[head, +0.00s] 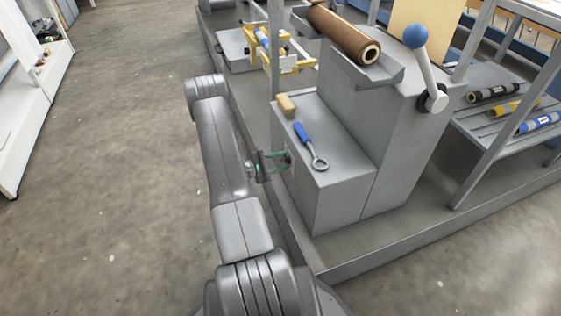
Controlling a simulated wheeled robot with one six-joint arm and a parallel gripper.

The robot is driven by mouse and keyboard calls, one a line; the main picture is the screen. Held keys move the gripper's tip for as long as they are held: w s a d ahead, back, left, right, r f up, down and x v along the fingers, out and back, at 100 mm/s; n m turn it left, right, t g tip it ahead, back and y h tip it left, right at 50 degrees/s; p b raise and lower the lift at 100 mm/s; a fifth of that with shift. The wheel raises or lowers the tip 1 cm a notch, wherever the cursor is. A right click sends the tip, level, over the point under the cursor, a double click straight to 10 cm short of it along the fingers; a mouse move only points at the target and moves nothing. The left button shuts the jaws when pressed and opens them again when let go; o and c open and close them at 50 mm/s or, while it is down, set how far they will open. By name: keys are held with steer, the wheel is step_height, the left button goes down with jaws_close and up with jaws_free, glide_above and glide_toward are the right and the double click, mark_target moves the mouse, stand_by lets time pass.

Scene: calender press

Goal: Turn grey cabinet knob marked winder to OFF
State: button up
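The grey cabinet (335,200) is a low box joined to a taller grey housing on a platform. On its left face, near the upper front corner, is a small pale plate with a dark knob (289,158). My gripper (285,161) reaches this face from the left, with its two green fingers apart and their tips at the knob. The fingertips partly hide the knob. I cannot tell whether they touch or clamp it, and its pointer and any marking are too small to read.
On the cabinet top lie a tan block (286,105) and a blue-handled ring wrench (309,143). A blue-balled lever (416,37) and a brown roll (343,33) are above. A rack with several rolls (493,93) stands right. The floor (120,170) at left is clear.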

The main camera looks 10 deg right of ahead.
steer(key=shift+c, duration=0.7)
steer(key=shift+n, duration=0.3)
steer(key=n, duration=0.8)
steer(key=shift+w, duration=0.1)
steer(key=n, duration=0.4)
steer(key=shift+n, duration=0.4)
steer(key=n+p, duration=0.1)
steer(key=n, duration=0.3)
steer(key=shift+w, duration=0.1)
steer(key=shift+n, duration=0.4)
